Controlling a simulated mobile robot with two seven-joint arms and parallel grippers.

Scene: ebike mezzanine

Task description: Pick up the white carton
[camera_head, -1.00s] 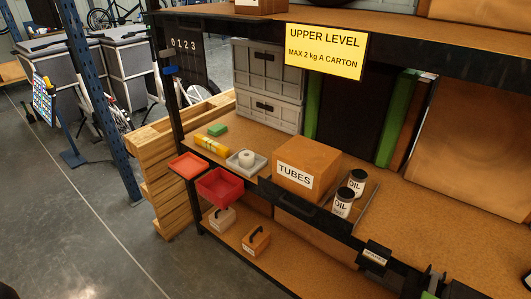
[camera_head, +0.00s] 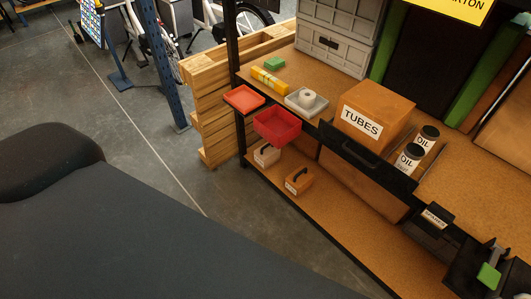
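The white carton (camera_head: 266,155) is a small pale box with a dark handle on top. It stands upright on the lower shelf (camera_head: 335,218), near its left end and below the red bin (camera_head: 277,126). A similar brown carton (camera_head: 298,182) with a dark handle and a label stands to its right, a little apart. The label on the white carton is too small to read. Neither of my grippers is in view.
On the shelf above are an orange tray (camera_head: 244,98), a grey tray (camera_head: 307,102) with a white roll, a TUBES box (camera_head: 371,116) and two oil cans. Wooden crates (camera_head: 211,110) stand left of the rack. A large dark shape hides the floor at lower left.

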